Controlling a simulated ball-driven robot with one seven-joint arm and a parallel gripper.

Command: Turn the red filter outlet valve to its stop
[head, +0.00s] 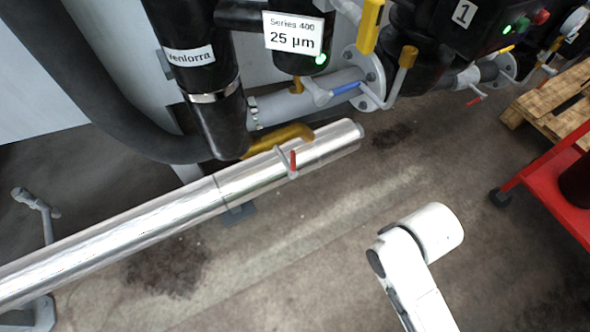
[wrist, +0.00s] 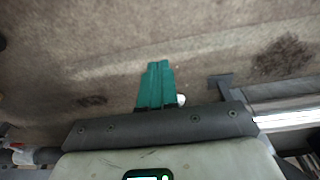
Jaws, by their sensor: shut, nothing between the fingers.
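A small valve with a red lever (head: 293,160) shows in the head view, in front of or on the shiny silver pipe (head: 200,202). The lever points up. A second, smaller red lever (head: 477,99) sits farther off at the upper right, by the grey pipework. I cannot tell from labels which one is the filter outlet valve. My gripper (wrist: 158,64) shows teal fingers in the wrist view, pressed together and empty, with floor behind them. The gripper is not visible in the head view.
A black filter housing (head: 200,85) and a yellow handle (head: 280,140) stand just above the silver pipe. A blue lever (head: 346,88) is farther back. A red cart (head: 550,195) and wooden pallet (head: 550,100) are at the right.

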